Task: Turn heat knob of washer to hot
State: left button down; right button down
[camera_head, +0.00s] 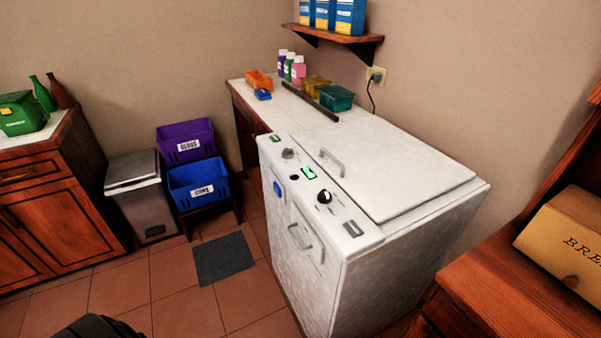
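The white washer (400,250) stands right of centre, with its flat lid (400,170) shut and a bar handle (332,162) on the lid. Its control strip runs along the left top edge. On it are a grey knob (288,153), a green lit display (310,173), a small dark button (293,177) and a larger black knob (325,197). The labels and knob settings are too small to read, so I cannot tell which one is the heat knob. Neither gripper can be seen, and nothing touches the washer's controls.
A white-topped counter (290,112) with bottles and small bins adjoins the washer's back. A wooden surface with a bread box (568,243) is at right. A trash bin (143,197) and purple (186,144) and blue crates (198,186) stand left. The tiled floor before the washer is free except a grey mat (224,258).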

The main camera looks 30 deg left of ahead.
aim_at(287, 153)
jog(key=j+z, duration=0.25)
jog(key=j, duration=0.65)
jog(key=j+z, duration=0.25)
jog(key=j, duration=0.65)
